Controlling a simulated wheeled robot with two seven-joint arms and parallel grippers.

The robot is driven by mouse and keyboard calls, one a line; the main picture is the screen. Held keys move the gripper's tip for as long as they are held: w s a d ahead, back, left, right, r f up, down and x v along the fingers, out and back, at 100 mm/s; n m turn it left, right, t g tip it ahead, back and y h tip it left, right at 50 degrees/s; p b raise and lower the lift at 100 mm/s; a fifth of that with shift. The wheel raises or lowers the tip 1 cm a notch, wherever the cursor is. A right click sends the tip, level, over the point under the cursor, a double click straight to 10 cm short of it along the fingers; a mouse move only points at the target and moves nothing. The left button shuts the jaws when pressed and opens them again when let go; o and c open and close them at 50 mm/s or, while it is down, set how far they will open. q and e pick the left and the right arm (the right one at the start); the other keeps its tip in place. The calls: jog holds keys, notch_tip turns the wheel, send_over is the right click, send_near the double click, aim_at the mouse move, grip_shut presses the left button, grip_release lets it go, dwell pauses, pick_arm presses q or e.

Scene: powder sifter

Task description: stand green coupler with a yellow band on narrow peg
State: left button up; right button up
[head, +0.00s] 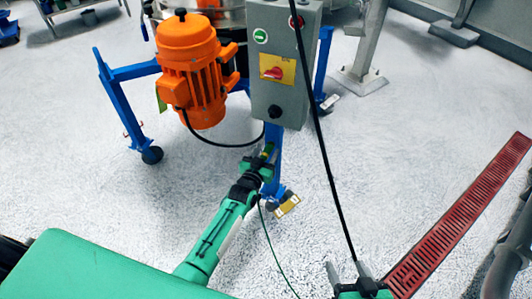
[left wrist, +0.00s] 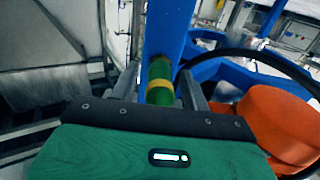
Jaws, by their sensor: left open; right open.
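The green coupler with a yellow band (left wrist: 160,84) stands roughly upright in the left wrist view, in front of a blue post. My left gripper (left wrist: 159,76) is open, with one finger on each side of the coupler. In the head view my left gripper (head: 262,158) is beside the blue leg below the grey control box, with only a small green and yellow patch of the coupler showing there. The narrow peg cannot be made out, and whether the coupler rests on it cannot be told. My right gripper (head: 348,272) is open and empty at the bottom edge.
An orange motor (head: 195,70) and a grey control box (head: 283,65) hang above on the blue frame (head: 116,108). A black cable (head: 322,145) crosses the view. A red floor grate (head: 462,215) lies right; the floor between is clear.

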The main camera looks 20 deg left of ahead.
dwell(0.7)
pick_arm(q)
grip_shut()
jog(key=shift+s+p, duration=0.15)
jog(key=shift+p, duration=0.15)
jog(key=shift+s+a+p, duration=0.15)
jog(key=shift+s+p, duration=0.65)
jog(key=shift+s, duration=0.65)
jog(key=shift+s+a+p, duration=0.15)
jog(key=shift+s+p, duration=0.65)
jog(key=shift+s, duration=0.6)
